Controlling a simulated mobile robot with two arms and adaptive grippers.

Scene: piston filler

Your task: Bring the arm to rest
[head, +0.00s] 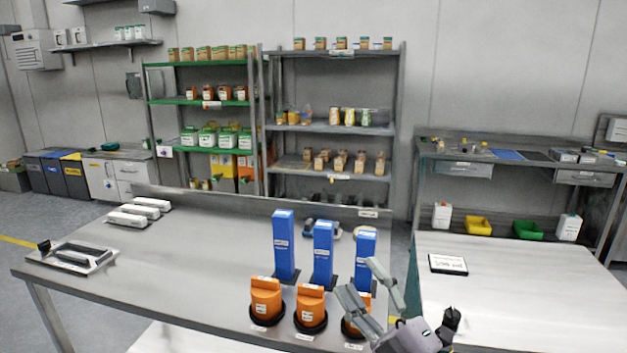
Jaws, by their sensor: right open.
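My right gripper (372,287) shows at the bottom right of centre in the head view. Its fingers are spread apart and nothing is between them. It is above the right front part of the steel table (160,260), in front of the rightmost orange container and partly hiding it. My left gripper is not in view.
Orange containers (265,298) stand in black round holders along the table's front. Blue upright boxes (284,245) stand behind them. White packs (133,214) and a tray (72,257) lie at left. A second table (520,285) at right is mostly clear, with a small sign (448,264).

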